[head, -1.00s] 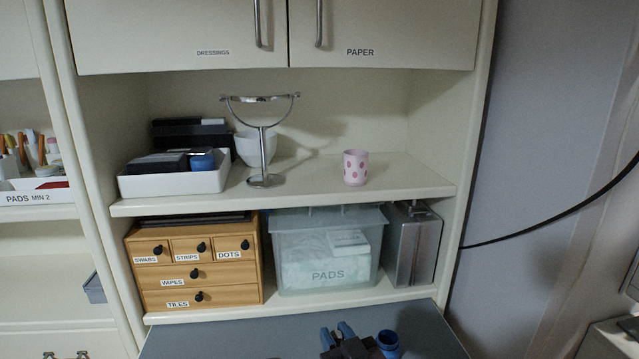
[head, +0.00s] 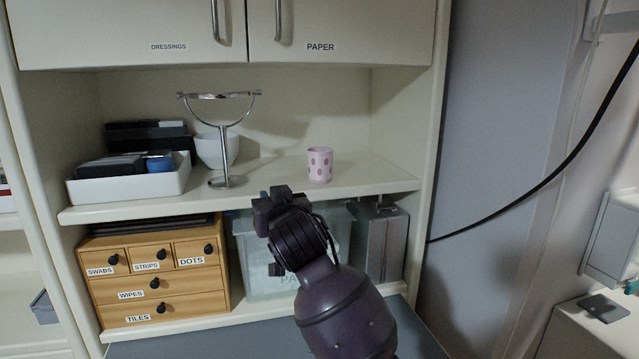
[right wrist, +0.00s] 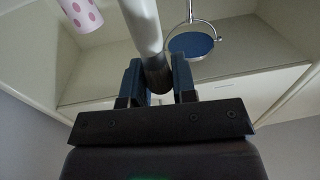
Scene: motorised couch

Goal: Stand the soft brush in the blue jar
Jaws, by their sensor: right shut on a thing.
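My right gripper (head: 272,205) is raised in front of the lower shelf in the head view. In the right wrist view its fingers (right wrist: 158,82) are shut on a long pale rod with a dark band, which I take to be the soft brush (right wrist: 143,25). In the head view the brush is hidden by the gripper. No blue jar shows clearly now; my right arm covers part of the grey surface in front of the cabinet. My left gripper is not in view.
The upper shelf holds a white tray (head: 130,190) with dark boxes and a blue item (head: 160,162), a mirror stand (head: 224,150), a white bowl and a pink dotted cup (head: 320,165). Below are wooden drawers (head: 155,280), a clear PADS bin and a metal case (head: 385,240). Right of the cup is free.

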